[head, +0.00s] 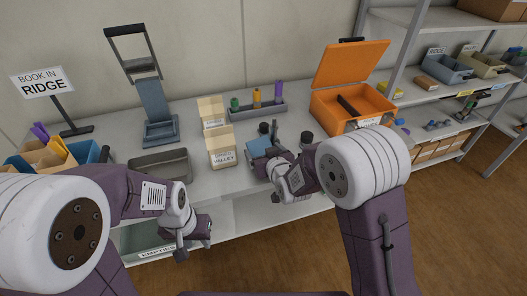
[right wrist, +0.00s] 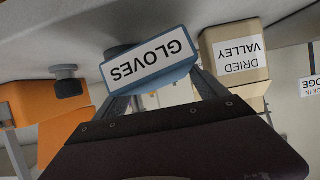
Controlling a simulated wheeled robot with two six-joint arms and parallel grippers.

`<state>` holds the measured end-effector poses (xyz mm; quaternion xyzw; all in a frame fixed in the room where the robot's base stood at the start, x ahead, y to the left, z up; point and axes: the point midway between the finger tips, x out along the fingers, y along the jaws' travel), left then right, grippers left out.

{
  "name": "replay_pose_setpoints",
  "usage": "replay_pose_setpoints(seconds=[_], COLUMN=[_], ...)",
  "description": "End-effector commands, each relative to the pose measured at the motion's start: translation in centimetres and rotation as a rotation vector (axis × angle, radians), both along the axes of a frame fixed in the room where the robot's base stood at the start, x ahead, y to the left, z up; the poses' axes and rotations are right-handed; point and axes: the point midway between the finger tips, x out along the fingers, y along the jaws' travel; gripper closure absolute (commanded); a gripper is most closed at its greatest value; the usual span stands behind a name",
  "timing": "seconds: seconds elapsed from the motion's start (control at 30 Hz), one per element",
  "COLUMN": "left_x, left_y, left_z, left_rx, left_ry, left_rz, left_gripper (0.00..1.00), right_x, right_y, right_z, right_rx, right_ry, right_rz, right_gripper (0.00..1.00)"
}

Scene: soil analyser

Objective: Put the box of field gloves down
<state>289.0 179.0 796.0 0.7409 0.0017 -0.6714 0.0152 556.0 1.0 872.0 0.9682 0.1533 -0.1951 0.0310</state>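The blue box of field gloves (head: 259,147) is near the front of the grey worktop in the head view. In the right wrist view the gloves box (right wrist: 150,62) shows its white GLOVES label upside down. My right gripper (head: 277,145) has one finger on each side of the box and is shut on it; the fingers also show in the right wrist view (right wrist: 162,92). Whether the underside of the box touches the worktop is hidden. My left gripper (head: 196,244) hangs in front of the worktop edge, with its fingers apart and nothing visible between them.
A DRIED VALLEY carton (head: 221,152) stands left of the box. Dark-topped knobs (head: 306,137) are close right, before an open orange case (head: 350,105). A grey tray (head: 160,166) is further left. A tube rack (head: 257,107) stands behind. Little worktop is bare around the box.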

Motion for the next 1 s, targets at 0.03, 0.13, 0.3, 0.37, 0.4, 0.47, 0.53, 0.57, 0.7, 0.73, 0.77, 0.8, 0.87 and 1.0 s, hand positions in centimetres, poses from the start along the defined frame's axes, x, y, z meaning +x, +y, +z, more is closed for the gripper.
replay_pose_setpoints(seconds=[0.03,0.13,0.3,0.37,0.4,0.47,0.53,0.57,0.7,0.73,0.77,0.8,0.87,1.0], left_x=[0.0,0.0,0.0,0.0,0.0,0.0,0.0,0.0,0.0,0.0,0.0,0.0,0.0,0.0], left_y=[0.0,0.0,0.0,0.0,0.0,0.0,0.0,0.0,0.0,0.0,0.0,0.0,0.0,0.0], left_z=[0.1,0.1,0.2,0.5,1.0,1.2,1.1,1.2,1.5,1.6,1.7,-0.5,-2.3,-4.8], left_rx=[0.0,0.0,0.0,0.0,0.0,0.0,0.0,0.0,0.0,0.0,0.0,0.0,0.0,0.0], left_ry=[0.0,0.0,0.0,0.0,0.0,-0.001,-0.001,0.0,0.0,0.0,0.0,-0.002,0.0,0.0], left_rz=[0.0,0.0,0.0,0.0,0.0,0.0,0.0,0.0,0.0,0.0,0.0,0.0,0.0,0.0], left_gripper=[0.64,0.64,0.64,0.64,0.64,0.64,0.64,0.64,0.64,0.64,0.64,0.64,0.64,0.64], right_x=[0.0,0.0,0.0,0.0,0.0,-0.4,-1.9,-2.7,-6.5,-7.3,-8.1,-8.1,-8.2,-9.1], right_y=[0.0,0.0,0.0,0.0,0.0,-0.1,-0.6,-0.8,-2.0,-2.3,-2.6,-2.8,-3.0,-3.3], right_z=[0.1,0.1,0.2,0.6,1.0,1.4,1.9,2.2,4.0,4.4,4.7,3.8,3.8,4.4], right_rx=[0.0,0.0,0.0,0.0,0.0,0.0,0.001,0.001,0.001,0.001,0.001,-0.001,-0.005,-0.006], right_ry=[0.0,0.0,0.0,-0.001,-0.001,0.0,-0.001,-0.001,-0.002,-0.003,-0.003,-0.012,-0.014,-0.011], right_rz=[0.0,0.0,0.0,0.0,0.0,0.0,0.001,0.001,0.001,0.001,0.001,-0.005,-0.012,-0.015], right_gripper=[0.06,0.06,0.06,0.06,0.06,0.06,0.06,0.06,0.06,0.06,0.06,0.06,0.06,0.06])
